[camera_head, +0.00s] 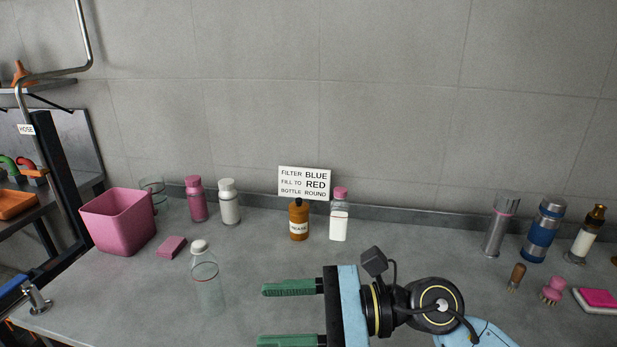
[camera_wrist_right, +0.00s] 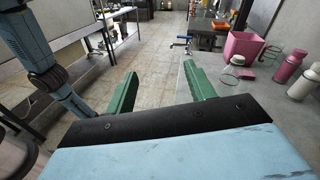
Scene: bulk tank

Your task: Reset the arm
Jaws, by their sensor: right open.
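My right gripper (camera_head: 290,315) reaches in from the lower right in the head view, its two green fingers pointing left above the counter. The fingers are wide apart with nothing between them. In the right wrist view the same open fingers (camera_wrist_right: 160,90) show floor and the counter's edge beyond them. A clear bottle with a white cap (camera_head: 208,285) stands on the counter to the left of the fingers, apart from them. My left gripper does not show in the head view. In the right wrist view a blue arm link of mine is at the left.
A pink bin (camera_head: 118,222) and pink sponge (camera_head: 171,246) are at left. Pink (camera_head: 196,202) and white (camera_head: 229,205) bottles, a brown bottle (camera_head: 299,222) and a pink-capped bottle (camera_head: 339,222) stand behind, near a sign (camera_head: 304,183). Flasks (camera_head: 541,232) and brushes (camera_head: 516,277) are at right.

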